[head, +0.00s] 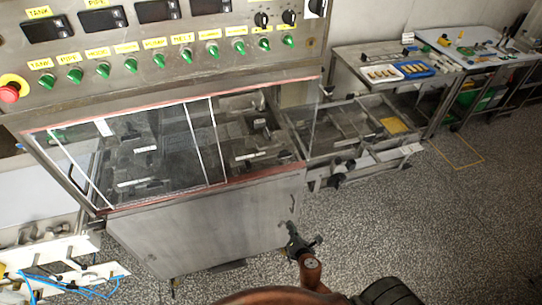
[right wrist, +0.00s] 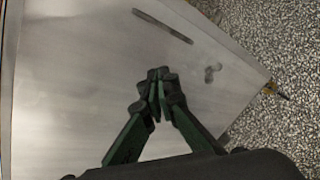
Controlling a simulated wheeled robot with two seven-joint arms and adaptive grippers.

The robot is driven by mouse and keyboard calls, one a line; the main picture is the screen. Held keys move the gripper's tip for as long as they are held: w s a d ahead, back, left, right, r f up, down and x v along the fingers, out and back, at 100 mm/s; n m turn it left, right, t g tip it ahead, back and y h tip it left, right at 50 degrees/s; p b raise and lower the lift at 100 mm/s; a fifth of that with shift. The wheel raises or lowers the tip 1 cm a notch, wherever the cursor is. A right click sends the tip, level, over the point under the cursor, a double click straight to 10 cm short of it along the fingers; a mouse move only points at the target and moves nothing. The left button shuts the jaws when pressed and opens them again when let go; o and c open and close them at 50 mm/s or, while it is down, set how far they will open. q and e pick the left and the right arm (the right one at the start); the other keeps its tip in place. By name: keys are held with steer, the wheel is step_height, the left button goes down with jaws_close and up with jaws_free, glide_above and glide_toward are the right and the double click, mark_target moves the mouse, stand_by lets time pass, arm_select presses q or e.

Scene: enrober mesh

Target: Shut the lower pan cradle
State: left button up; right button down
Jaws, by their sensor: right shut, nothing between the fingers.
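I cannot tell for sure which part is the lower pan cradle. A steel cabinet front (head: 205,230) under the glazed housing of the machine looks closed. My right gripper (head: 298,238) is near the lower right corner of this cabinet, shut and empty. In the right wrist view the gripper (right wrist: 160,78) has its fingertips together in front of a plain steel panel (right wrist: 90,70). That panel carries a dark slot (right wrist: 162,26) and a small dark fitting (right wrist: 212,72). Contact with the panel cannot be told. My left gripper is not in view.
A control panel with green knobs (head: 131,65) and a red button (head: 9,92) is above the glazed housing (head: 150,150). A steel frame (head: 365,160) with black knobs extends to the right. Tables with trays (head: 385,72) stand behind. Speckled floor (head: 410,230) is free at right.

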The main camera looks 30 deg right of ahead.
steer(key=w+a+r+n+t, duration=0.1)
steer(key=a+r+n+t, duration=0.15)
steer(key=r, duration=0.75)
steer(key=a+r+n+t+h, duration=0.15)
steer(key=r+n, duration=0.25)
steer(key=r, duration=0.6)
steer(key=w+a+r+n+t, duration=0.1)
steer(key=r+n+t, duration=0.2)
steer(key=r, duration=0.8)
steer(key=p+x, duration=0.3)
steer(key=x, duration=1)
steer(key=shift+w+f, duration=0.2)
steer(key=shift+f, duration=0.1)
